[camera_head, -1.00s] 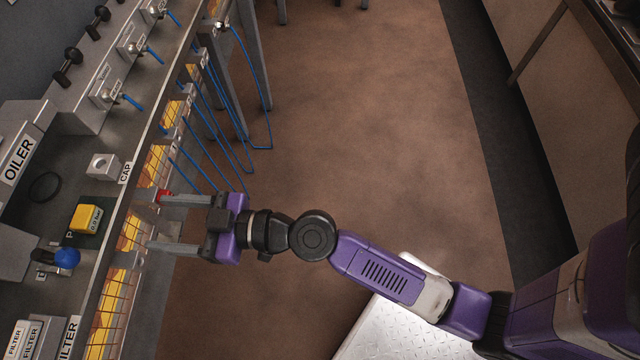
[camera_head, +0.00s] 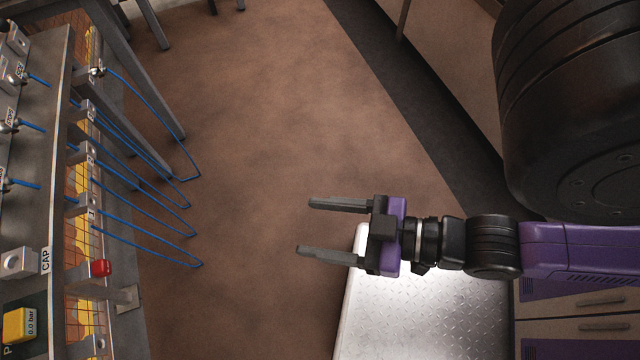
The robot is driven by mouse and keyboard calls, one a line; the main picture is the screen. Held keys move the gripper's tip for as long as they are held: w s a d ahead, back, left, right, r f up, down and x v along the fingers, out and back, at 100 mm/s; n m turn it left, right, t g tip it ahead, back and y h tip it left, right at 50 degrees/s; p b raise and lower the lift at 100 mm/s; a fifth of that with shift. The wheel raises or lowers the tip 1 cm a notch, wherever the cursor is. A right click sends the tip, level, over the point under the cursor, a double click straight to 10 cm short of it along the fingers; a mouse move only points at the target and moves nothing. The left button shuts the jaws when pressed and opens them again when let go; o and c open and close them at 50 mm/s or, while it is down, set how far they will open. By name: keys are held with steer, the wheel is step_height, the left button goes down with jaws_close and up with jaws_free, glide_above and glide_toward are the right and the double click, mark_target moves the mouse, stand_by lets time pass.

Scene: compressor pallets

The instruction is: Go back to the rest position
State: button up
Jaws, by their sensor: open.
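My gripper (camera_head: 322,227) is open and empty. Its two grey fingers point left and are well apart. It hangs over the brown floor, with its base partly over the left edge of a metal tread-plate platform. It is clear of the workbench at the left, and nothing touches the fingers. The purple and black arm reaches in from the right side of the view.
A grey bench (camera_head: 54,190) along the left carries fittings, a CAP label (camera_head: 45,260) and a yellow gauge block (camera_head: 18,325). A red knob (camera_head: 101,267) sits on its front. Blue hoses (camera_head: 150,237) hang off it over the floor. The brown floor (camera_head: 260,120) between is open.

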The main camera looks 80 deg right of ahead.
steer(key=shift+s+r, duration=0.1)
steer(key=shift+r, duration=0.05)
step_height(320, 180, up, 8)
steer(key=p, duration=0.8)
stand_by(0.5)
